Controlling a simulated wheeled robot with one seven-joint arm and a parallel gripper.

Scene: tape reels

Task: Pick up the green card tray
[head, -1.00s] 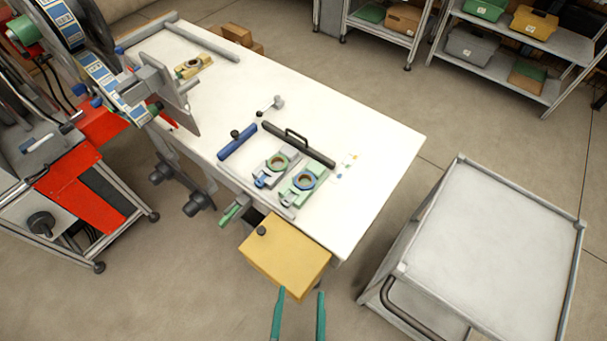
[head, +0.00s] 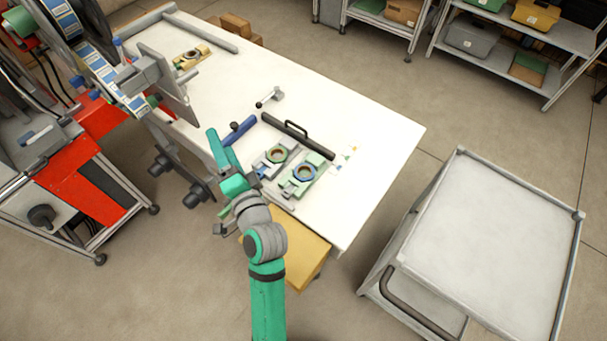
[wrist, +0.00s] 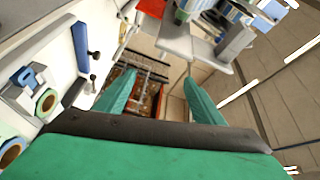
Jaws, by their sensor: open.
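The green card tray (head: 309,182) is a pale green plate with a blue-rimmed round opening. It lies on the white table near the front edge, right of a grey tray (head: 272,162) with a green ring. In the wrist view the green tray's ring (wrist: 10,152) shows at the lower left edge, and the rest is cut off. My gripper (head: 220,150) is left of both trays, near the table's front edge. In the wrist view my gripper (wrist: 158,77) has its two teal fingers apart with nothing between them.
A black bar with a handle (head: 300,136) lies behind the trays. A blue bar (head: 240,130) lies close to my gripper. A yellow box (head: 308,250) is at the table's front, partly hidden by my arm. A grey cart (head: 490,240) stands at the right.

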